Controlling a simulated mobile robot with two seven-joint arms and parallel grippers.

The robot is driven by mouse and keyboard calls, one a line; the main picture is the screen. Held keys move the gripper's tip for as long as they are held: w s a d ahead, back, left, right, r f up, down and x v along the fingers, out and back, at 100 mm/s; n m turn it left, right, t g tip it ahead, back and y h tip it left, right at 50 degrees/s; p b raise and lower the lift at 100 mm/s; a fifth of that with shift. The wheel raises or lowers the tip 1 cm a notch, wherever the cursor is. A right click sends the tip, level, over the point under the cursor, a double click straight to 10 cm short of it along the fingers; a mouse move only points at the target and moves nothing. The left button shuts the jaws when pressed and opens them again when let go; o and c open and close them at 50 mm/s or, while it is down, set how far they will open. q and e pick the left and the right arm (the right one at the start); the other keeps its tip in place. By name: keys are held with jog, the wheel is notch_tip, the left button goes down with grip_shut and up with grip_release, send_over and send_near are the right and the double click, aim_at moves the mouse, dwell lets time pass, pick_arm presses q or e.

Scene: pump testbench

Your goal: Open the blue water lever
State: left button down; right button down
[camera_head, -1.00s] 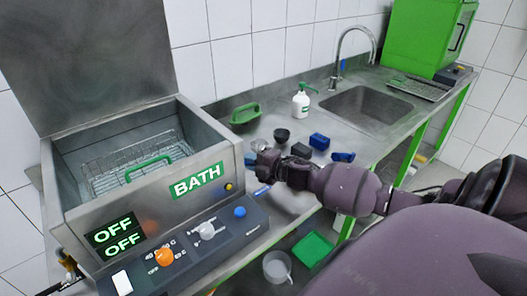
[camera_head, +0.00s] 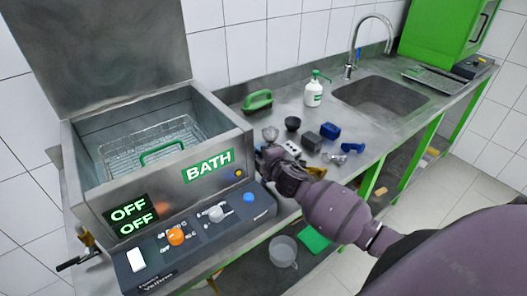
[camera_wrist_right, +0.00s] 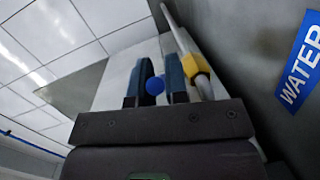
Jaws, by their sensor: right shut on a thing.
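The blue water lever shows in the right wrist view as a round blue knob (camera_wrist_right: 155,86) between the two dark fingers of my right gripper (camera_wrist_right: 160,80). The gripper is shut on it. A yellow fitting (camera_wrist_right: 198,68) on a thin pipe is just right of the fingers, and a blue WATER label (camera_wrist_right: 303,65) is on the grey wall at the right. In the head view my right gripper (camera_head: 265,160) is at the right side of the steel bath (camera_head: 90,205); the lever is hidden there. My left gripper is not in view.
The bath's control panel (camera_head: 200,228) is left of my right arm. A green-handled brush (camera_head: 257,100), a dark cup (camera_head: 292,123), small blue blocks (camera_head: 330,131) and a white bottle (camera_head: 313,92) stand on the steel counter. The sink (camera_head: 380,98) lies behind to the right.

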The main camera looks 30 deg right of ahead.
dwell(0.3)
jog(key=c, duration=1.1)
grip_release()
jog(key=shift+s, duration=0.15)
jog(key=s, duration=0.3)
jog(key=s+r, duration=0.1)
jog(key=s, duration=0.6)
jog(key=shift+s+a+r, duration=0.2)
jog(key=shift+s, duration=0.05)
